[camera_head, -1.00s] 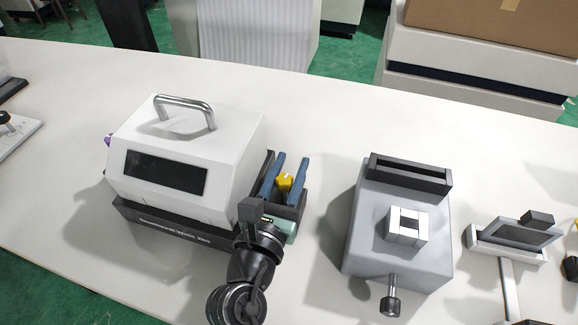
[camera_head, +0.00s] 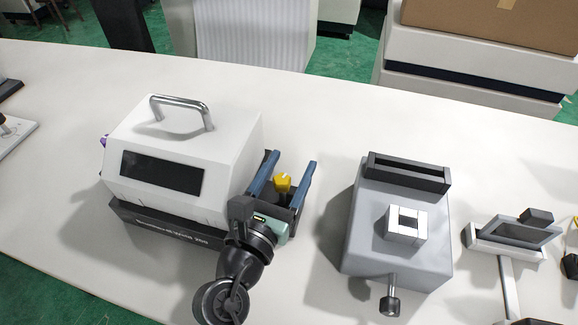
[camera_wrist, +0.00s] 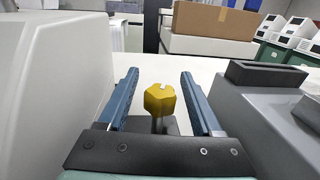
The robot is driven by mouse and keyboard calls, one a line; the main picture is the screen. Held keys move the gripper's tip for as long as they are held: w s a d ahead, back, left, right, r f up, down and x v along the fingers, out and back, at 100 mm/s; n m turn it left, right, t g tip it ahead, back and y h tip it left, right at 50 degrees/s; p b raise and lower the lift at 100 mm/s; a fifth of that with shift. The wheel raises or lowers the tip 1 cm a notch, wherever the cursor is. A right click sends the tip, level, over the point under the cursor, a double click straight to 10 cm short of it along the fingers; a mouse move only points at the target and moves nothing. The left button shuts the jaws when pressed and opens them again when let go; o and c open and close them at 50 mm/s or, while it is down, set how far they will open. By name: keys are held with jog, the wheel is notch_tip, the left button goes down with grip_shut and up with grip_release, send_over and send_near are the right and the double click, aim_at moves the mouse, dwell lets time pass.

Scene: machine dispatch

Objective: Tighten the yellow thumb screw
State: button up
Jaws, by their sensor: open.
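The yellow thumb screw (camera_head: 283,182) stands at the right side of the white machine (camera_head: 185,150). In the wrist view the screw (camera_wrist: 160,99) shows a lobed yellow head with a pale mark on top, above a dark stem. My gripper (camera_head: 287,168) has two blue fingers, one on each side of the screw. In the wrist view my gripper (camera_wrist: 160,85) is open, with a clear gap between each finger and the screw head. The lower part of the stem is hidden behind the gripper's dark crossbar.
A grey vise-like fixture (camera_head: 355,235) with a white block (camera_head: 406,225) and a front screw (camera_head: 390,303) stands to the right. A small tilted display stand (camera_head: 515,235) is further right. The table behind the machine is clear.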

jog(key=v, duration=1.3)
jog(key=shift+r, duration=0.1)
